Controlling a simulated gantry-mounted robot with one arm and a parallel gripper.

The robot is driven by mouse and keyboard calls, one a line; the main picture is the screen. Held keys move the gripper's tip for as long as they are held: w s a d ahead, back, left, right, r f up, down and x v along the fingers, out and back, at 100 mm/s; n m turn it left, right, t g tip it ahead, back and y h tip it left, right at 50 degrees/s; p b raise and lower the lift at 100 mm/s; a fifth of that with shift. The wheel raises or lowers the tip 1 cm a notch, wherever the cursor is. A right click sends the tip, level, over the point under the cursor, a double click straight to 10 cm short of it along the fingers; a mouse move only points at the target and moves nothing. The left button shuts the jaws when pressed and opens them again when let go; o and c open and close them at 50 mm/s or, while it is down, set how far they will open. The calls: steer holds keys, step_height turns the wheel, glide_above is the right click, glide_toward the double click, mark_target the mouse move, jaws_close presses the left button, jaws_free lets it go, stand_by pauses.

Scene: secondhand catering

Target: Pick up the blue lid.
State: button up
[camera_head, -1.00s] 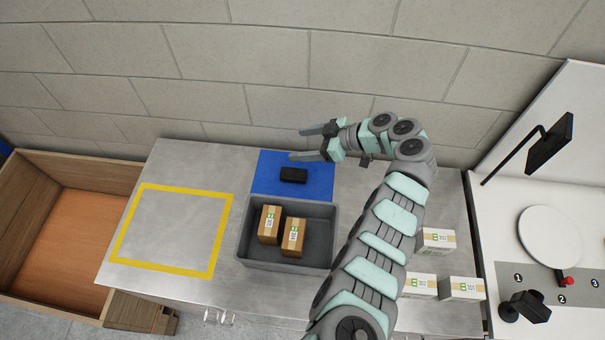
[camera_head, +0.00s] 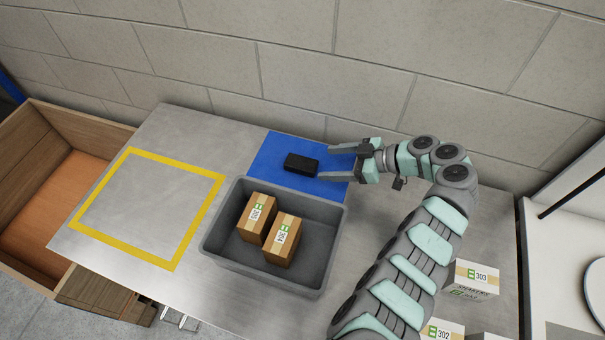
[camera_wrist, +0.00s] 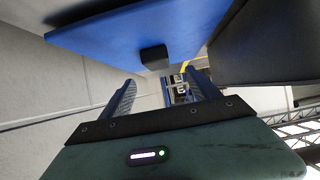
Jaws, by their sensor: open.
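The blue lid (camera_head: 268,152) lies flat behind the grey bin, with a black block-shaped handle (camera_head: 302,163) standing up from its middle. In the wrist view the lid (camera_wrist: 120,40) crosses the top, and its handle (camera_wrist: 154,58) shows just beyond the fingers. My gripper (camera_head: 326,161) is open and empty. It comes in from the right with its fingers pointing left at the handle, a short gap away and over the lid's right part. The wrist view also shows the open fingers (camera_wrist: 161,82) with nothing between them.
The open grey bin (camera_head: 219,250) holds two brown cartons (camera_head: 258,219), (camera_head: 282,240). A yellow-taped square (camera_head: 207,215) on the metal table is empty. White cartons (camera_head: 476,277) stand at the right by my arm. A block wall (camera_head: 250,50) rises close behind the table.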

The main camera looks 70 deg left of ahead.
mark_target(302, 162)
steer(key=x, duration=0.5)
steer(key=shift+r+p, duration=0.15)
steer(key=shift+p, duration=0.25)
steer(key=shift+p+x, duration=0.4)
steer(key=shift+x, duration=2.3)
steer(key=shift+w+a, duration=0.15)
steer(key=shift+w, duration=0.05)
jaws_close()
